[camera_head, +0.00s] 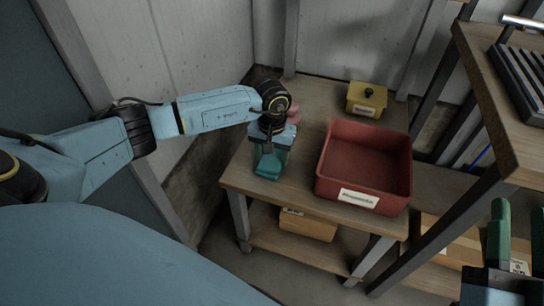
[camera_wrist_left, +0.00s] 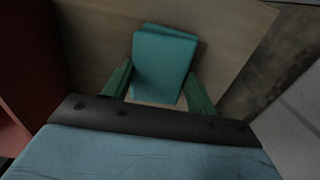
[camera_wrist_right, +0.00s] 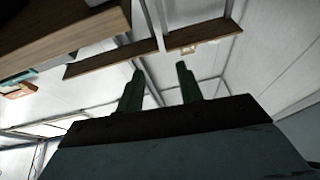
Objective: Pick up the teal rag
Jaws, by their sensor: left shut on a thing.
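The teal rag (camera_head: 267,169) is at the left front part of the wooden table (camera_head: 300,178). It is a folded, flat rectangle in the left wrist view (camera_wrist_left: 163,62). My left gripper (camera_head: 271,152) points down over the table, with the rag between its green fingers (camera_wrist_left: 160,88). It is shut on the rag; whether the rag still touches the table is hard to tell. My right gripper (camera_head: 518,232) is at the lower right of the head view. Its fingers stand apart and empty, as the right wrist view (camera_wrist_right: 159,85) also shows.
A red bin (camera_head: 326,184) with a white label stands right of the rag. A yellow box (camera_head: 366,101) with a dark knob stands behind it. A pinkish object (camera_head: 294,114) shows behind my left wrist. A taller table (camera_head: 480,75) is at the right, a wall behind.

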